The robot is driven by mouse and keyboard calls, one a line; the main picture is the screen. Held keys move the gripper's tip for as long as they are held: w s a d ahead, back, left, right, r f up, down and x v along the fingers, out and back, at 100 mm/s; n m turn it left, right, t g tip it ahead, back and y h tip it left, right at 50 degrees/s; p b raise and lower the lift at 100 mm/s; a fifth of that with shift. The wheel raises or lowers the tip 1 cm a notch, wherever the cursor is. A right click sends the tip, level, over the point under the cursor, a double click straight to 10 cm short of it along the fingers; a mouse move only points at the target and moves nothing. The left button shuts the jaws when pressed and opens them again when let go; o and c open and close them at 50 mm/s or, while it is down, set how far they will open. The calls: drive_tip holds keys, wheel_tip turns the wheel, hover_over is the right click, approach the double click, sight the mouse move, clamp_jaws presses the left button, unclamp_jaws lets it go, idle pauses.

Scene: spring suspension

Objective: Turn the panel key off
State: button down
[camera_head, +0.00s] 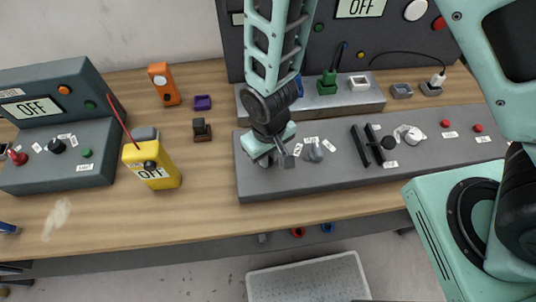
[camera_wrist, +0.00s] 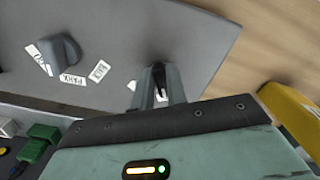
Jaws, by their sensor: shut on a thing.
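My gripper (camera_head: 284,158) is low over the left part of the long grey control panel (camera_head: 262,183). In the wrist view its two fingers (camera_wrist: 160,95) are closed together around a small dark piece, which I take for the panel key (camera_wrist: 158,74). The fingers hide most of the key, and its turn angle is hard to tell. A grey selector knob (camera_head: 313,152) with white labels around it stands just right of my gripper; it also shows at the upper left of the wrist view (camera_wrist: 60,50).
Two black upright bars (camera_head: 367,145) and a white round dial (camera_head: 408,135) stand farther right on the panel. A yellow device reading OFF (camera_head: 152,168) and a teal console (camera_head: 60,150) are to the left. The wooden front strip (camera_head: 210,215) is clear.

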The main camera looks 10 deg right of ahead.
drive_tip(key=shift+w+n, duration=0.1)
drive_tip(key=shift+n, duration=0.2)
drive_tip(key=c, duration=1.4)
unclamp_jaws()
wheel_tip(320, 180, up, 18)
drive_tip(key=b, duration=0.2)
drive_tip(key=shift+f+b, duration=0.25)
drive_tip(key=shift+b, duration=0.05)
drive_tip(key=s+d+n+b, duration=0.2)
drive_tip(key=s+d+b, duration=0.1)
drive_tip(key=s+d, duration=0.4)
drive_tip(key=s+r, duration=0.1)
drive_tip(key=s, duration=0.2)
drive_tip(key=shift+s+d+y, duration=0.15)
drive_tip(key=shift+d+y, duration=0.15)
